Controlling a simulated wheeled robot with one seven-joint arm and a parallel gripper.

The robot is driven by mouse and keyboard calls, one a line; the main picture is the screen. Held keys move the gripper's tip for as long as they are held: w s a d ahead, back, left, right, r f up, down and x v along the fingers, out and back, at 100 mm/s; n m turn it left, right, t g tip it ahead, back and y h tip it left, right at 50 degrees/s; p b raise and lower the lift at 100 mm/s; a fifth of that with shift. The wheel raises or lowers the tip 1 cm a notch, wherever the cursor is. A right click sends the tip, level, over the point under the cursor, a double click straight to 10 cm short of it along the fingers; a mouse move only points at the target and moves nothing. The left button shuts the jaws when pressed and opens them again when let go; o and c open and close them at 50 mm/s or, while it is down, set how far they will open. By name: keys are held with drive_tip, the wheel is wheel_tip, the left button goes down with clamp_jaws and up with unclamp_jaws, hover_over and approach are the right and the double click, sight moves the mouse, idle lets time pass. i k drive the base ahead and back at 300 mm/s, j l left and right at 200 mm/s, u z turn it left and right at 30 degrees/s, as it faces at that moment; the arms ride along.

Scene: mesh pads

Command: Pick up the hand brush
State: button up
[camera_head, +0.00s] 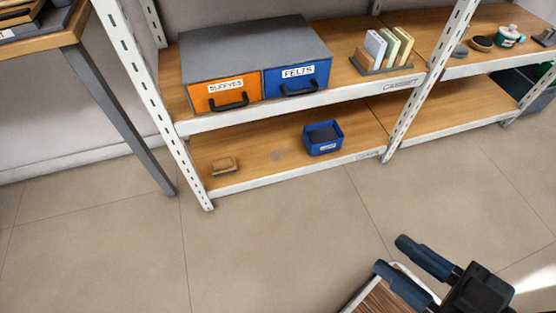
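A small tan wooden block-like item (224,166) lies at the left of the lower shelf, near its front edge. It may be the hand brush, but it is too small to be sure. A dark-topped oval item with a tan rim (481,43) on the upper right shelf also looks brush-like. My gripper (411,271) is at the lower right, over the floor and well away from the shelves. Its two blue fingers are apart, with nothing visibly held between them.
A blue bin (323,138) stands on the lower shelf. Orange (222,94) and blue (296,80) drawers and a card rack (388,50) stand above. A white-rimmed wooden surface (383,299) lies beside my gripper. A table leg (125,118) stands left. The floor (270,240) is clear.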

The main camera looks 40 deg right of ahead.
sight(227, 166)
drive_tip(key=i+u, duration=0.35)
drive_tip(key=i, duration=0.65)
